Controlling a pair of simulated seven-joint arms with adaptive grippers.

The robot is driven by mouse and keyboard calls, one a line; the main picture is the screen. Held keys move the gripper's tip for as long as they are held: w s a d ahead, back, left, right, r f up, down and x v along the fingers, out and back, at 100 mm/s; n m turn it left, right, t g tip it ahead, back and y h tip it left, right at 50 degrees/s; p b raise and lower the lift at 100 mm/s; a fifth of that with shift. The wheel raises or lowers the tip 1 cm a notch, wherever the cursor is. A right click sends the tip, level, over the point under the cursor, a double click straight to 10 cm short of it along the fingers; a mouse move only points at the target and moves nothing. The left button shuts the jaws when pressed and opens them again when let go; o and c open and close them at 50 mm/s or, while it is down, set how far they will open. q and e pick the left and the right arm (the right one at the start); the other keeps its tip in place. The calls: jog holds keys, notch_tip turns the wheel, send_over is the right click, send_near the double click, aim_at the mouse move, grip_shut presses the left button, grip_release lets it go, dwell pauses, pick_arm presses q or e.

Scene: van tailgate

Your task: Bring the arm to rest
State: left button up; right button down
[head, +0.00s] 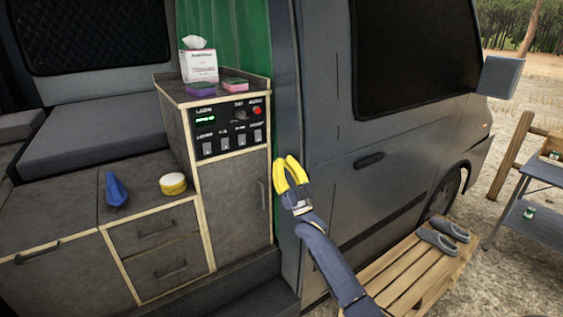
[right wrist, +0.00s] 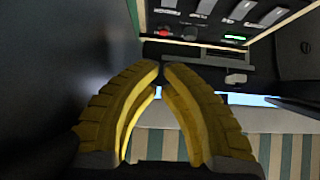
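My right gripper (head: 284,160) has yellow fingers and hangs in the air in front of the van's edge, just right of the tall cabinet. Its arm comes up from the bottom of the head view. In the right wrist view, the fingertips (right wrist: 162,66) come together with almost no gap, and nothing is held between them. My left gripper and left arm are not in view.
A control panel (head: 228,128) fronts the cabinet, topped by a tissue box (head: 199,66) and two sponges. A blue object (head: 116,189) and yellow tape roll (head: 173,184) lie on the lower counter. Sandals (head: 437,240) rest on a slatted wooden bench (head: 411,277). A table (head: 545,172) stands right.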

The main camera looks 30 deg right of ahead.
notch_tip(320, 180, down, 30)
jog(key=a+g+h, duration=0.2)
jog(key=g, duration=0.5)
jog(key=s+a+f+g, duration=0.1)
jog(key=s+f+g, duration=0.1)
jog(key=s+f, duration=0.5)
jog(key=s+a+f+g, duration=0.1)
jog(key=s+f+g, duration=0.15)
jog(key=f, duration=0.95)
jog(key=s+a+f+g, duration=0.2)
jog(key=s+f, duration=0.3)
jog(key=f, duration=0.4)
jog(key=s+a+f+n+g, duration=0.1)
jog(key=s+a+f+g, duration=0.15)
jog(key=s+f, duration=0.85)
jog(key=s+a+f+g, duration=0.1)
jog(key=s+f+g, duration=0.3)
jog(key=s+f, duration=0.75)
jog(key=s+a+f+n+g, duration=0.1)
jog(key=s+f+g, duration=0.1)
jog(key=s, duration=1.3)
jog(key=s+a+f+g, duration=0.2)
jog(key=s+f+g, duration=0.1)
jog(key=s, duration=1.2)
jog(key=shift+n+g, duration=0.3)
jog(key=shift+n, duration=0.1)
